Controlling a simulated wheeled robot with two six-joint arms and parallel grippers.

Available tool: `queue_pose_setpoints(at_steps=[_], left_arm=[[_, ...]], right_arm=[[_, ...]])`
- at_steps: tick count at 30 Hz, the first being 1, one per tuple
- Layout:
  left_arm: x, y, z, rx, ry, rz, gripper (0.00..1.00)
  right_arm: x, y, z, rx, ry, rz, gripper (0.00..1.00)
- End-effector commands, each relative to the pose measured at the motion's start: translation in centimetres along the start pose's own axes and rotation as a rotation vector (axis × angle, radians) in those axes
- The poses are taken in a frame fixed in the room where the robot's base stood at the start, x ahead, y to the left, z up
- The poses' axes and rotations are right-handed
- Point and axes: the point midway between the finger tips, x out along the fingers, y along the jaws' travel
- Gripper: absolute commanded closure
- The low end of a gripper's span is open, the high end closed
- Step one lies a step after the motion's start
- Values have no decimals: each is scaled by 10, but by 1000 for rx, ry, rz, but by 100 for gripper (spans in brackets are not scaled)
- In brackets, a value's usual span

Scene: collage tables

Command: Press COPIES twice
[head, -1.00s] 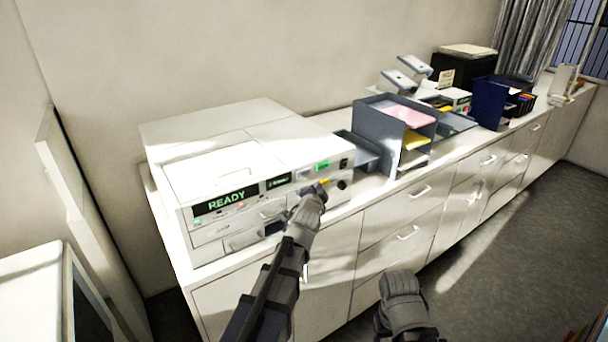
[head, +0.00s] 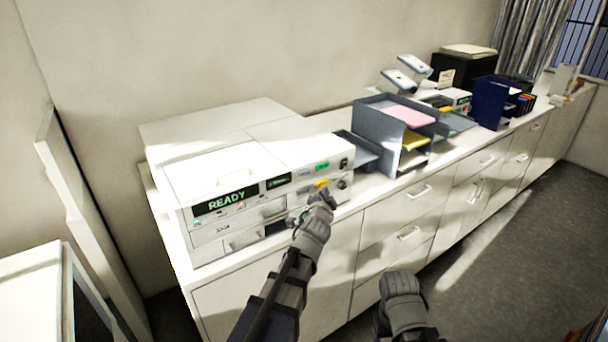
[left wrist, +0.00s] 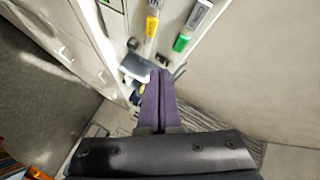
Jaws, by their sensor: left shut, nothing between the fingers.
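A white copier (head: 228,172) with a green READY display (head: 226,200) stands on the long counter. Its front panel carries a green button (head: 322,166), a yellow button (head: 321,184) and a small display (head: 278,182). I cannot read which control is labelled COPIES. My left gripper (head: 326,196) is shut and empty, just in front of and below the yellow button, seemingly apart from it. In the left wrist view its closed fingers (left wrist: 160,84) point toward the panel, with the yellow button (left wrist: 151,26) and green button (left wrist: 181,44) beyond. My right gripper (head: 402,300) shows low; its fingers are hidden.
A grey paper tray stack (head: 368,130) stands right of the copier. Farther right are a second machine (head: 460,100), a dark blue organizer (head: 488,104) and a black box (head: 463,68). White drawers with handles (head: 408,233) front the counter.

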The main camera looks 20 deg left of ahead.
Motion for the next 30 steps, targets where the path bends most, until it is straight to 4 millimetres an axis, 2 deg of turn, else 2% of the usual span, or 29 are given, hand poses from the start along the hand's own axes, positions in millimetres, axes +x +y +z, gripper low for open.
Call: queue_pose_setpoints(at_steps=[18, 30], left_arm=[[51, -36, 36, -1, -1, -1, 100], [61, -44, 44, 0, 0, 0, 100]], right_arm=[[0, 0, 0, 0, 0, 0, 31], [0, 0, 0, 0, 0, 0, 31]])
